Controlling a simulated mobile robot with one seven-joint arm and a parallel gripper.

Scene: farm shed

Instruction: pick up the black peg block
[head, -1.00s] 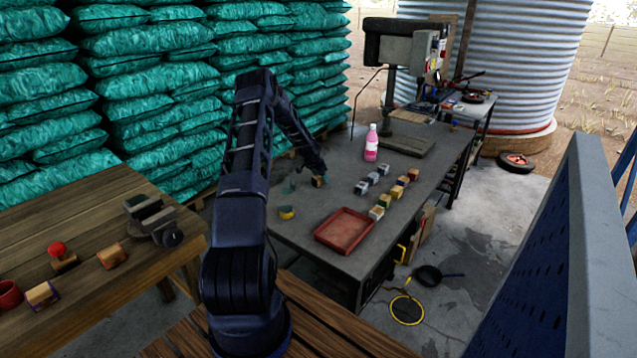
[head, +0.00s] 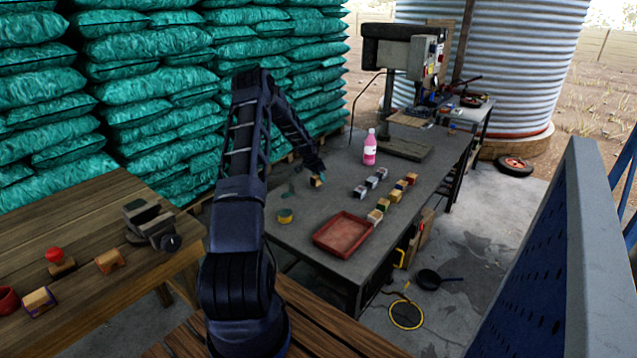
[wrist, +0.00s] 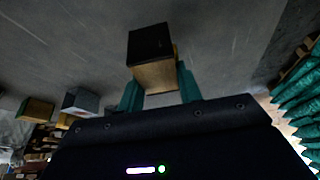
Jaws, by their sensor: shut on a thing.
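The black peg block (wrist: 150,44) shows in the wrist view with a black face and a bare wood side. It sits between the two teal fingers of my gripper (wrist: 158,84), which are shut on it. In the head view the block (head: 317,182) is a small wood-coloured piece under my gripper (head: 316,175), over the far left part of the grey worktable (head: 300,240). I cannot tell whether the block touches the table top.
A red tray (head: 342,236) lies at the worktable's near end. Several small blocks (head: 375,216) stand in rows to the right. A pink bottle (head: 370,150) stands behind them. A green and yellow round piece (head: 285,216) lies near the left edge. Stacked teal sacks (head: 160,90) rise behind.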

